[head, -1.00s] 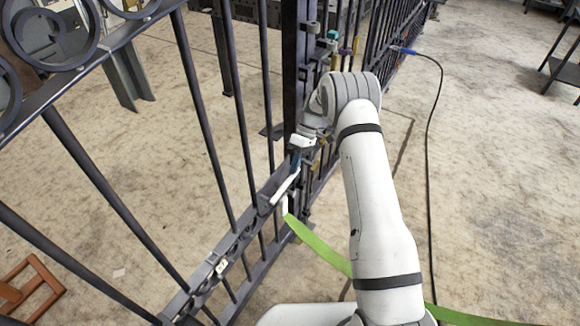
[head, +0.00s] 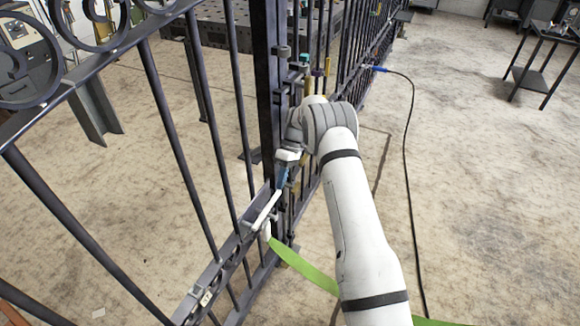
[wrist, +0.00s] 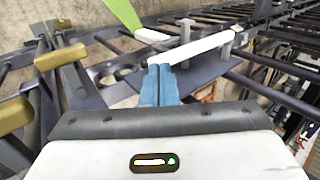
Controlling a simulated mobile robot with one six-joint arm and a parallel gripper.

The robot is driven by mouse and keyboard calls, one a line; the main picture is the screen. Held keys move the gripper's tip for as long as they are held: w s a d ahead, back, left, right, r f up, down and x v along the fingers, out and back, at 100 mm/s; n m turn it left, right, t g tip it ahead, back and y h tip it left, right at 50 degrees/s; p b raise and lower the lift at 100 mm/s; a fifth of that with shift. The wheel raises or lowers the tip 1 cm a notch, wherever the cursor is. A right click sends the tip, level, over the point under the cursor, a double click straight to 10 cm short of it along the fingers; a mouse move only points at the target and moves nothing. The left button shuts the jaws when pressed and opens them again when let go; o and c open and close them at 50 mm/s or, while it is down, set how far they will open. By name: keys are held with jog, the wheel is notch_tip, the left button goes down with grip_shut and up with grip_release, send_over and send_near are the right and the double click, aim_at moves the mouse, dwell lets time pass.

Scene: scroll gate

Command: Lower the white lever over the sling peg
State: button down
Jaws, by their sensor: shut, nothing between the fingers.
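The white lever (head: 265,209) is a slim bar low on the dark gate, slanting down to the left in the head view. It also shows in the wrist view (wrist: 205,45), running across just beyond my fingertips. My gripper (head: 281,179) is shut and empty, its blue fingers (wrist: 160,72) at or very near the lever; I cannot tell whether they touch. The green sling (head: 300,264) runs from a white end piece (head: 266,231) beside the lever; it is also in the wrist view (wrist: 125,13). Short grey pegs (wrist: 185,28) stand by the lever; which holds the sling is unclear.
The gate's dark bars (head: 172,130) fill the left, and a thick post (head: 267,80) stands behind my gripper. Brass-coloured handles (wrist: 60,57) are left in the wrist view. Open floor (head: 470,180) lies right of my arm.

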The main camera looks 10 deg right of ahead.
jog(key=w+d, duration=0.1)
jog(key=w, duration=0.1)
jog(key=w+d, duration=0.1)
jog(key=w, duration=0.1)
jog(key=w+d, duration=0.1)
jog(key=w, duration=0.1)
jog(key=shift+w+d+r+b, duration=0.1)
jog(key=shift+w+d+b, duration=0.2)
jog(key=shift+d+b, duration=0.1)
jog(key=shift+w+d+r, duration=0.1)
jog(key=shift+w+d, duration=0.2)
jog(key=shift+w, duration=0.1)
jog(key=shift+s, duration=0.1)
